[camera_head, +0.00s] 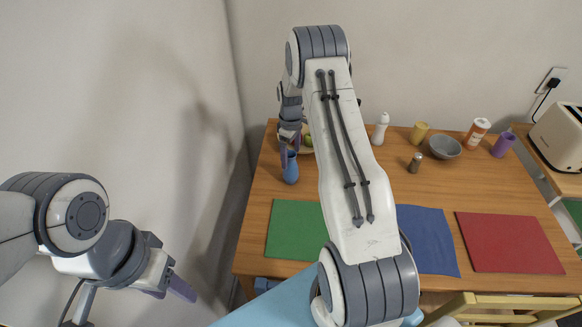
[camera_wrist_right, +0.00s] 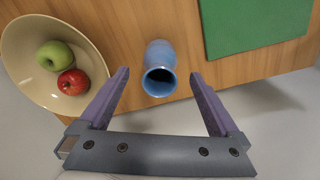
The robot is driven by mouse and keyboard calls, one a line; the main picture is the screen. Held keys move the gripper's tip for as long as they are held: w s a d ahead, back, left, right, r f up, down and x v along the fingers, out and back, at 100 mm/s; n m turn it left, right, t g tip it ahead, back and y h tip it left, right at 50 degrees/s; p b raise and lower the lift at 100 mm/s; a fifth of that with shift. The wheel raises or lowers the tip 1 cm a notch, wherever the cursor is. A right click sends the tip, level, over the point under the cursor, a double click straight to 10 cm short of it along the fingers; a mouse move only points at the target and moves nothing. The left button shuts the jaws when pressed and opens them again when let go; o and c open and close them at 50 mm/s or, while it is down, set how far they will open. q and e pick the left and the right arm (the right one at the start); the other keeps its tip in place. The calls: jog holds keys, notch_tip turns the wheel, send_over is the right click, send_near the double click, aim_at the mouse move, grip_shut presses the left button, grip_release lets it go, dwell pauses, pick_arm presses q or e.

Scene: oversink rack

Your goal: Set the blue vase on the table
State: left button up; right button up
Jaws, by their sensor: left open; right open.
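The blue vase (camera_head: 291,169) stands upright on the wooden table (camera_head: 418,191) near its left edge. In the right wrist view the blue vase (camera_wrist_right: 160,68) shows its dark open mouth, between and beyond the fingers. My right gripper (camera_head: 290,156) is above the vase with its fingers apart; in the right wrist view the open gripper (camera_wrist_right: 158,88) has nothing between its pads that I can see it touching. My left gripper (camera_head: 181,290) is open and empty, off to the left of the table.
A bowl (camera_wrist_right: 22,72) with a green apple (camera_wrist_right: 55,55) and a red apple (camera_wrist_right: 73,82) is beside the vase. Green (camera_head: 293,229), blue (camera_head: 429,240) and red (camera_head: 509,242) mats lie along the front. A white bottle (camera_head: 380,129), grey bowl (camera_head: 445,147) and purple cup (camera_head: 503,144) stand behind.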

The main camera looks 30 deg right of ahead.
jog(key=s+a+r, duration=0.4)
jog(key=a+r, duration=0.4)
jog(key=a, duration=0.3)
jog(key=s+a+r, duration=0.4)
jog(key=a+r, duration=0.4)
jog(key=a, duration=0.3)
jog(key=s+a+r, duration=0.1)
jog(key=s+a, duration=0.2)
jog(key=s, duration=0.5)
jog(key=s+a+r, duration=0.2)
jog(key=s+a, duration=0.1)
jog(key=s, duration=0.6)
jog(key=s+a+r+n+y, duration=0.1)
jog(key=s+a, duration=0.2)
jog(key=s, duration=0.5)
jog(key=shift+s+a+r+b, duration=0.2)
jog(key=shift+s+a+b, duration=0.1)
jog(key=shift+s+a, duration=0.05)
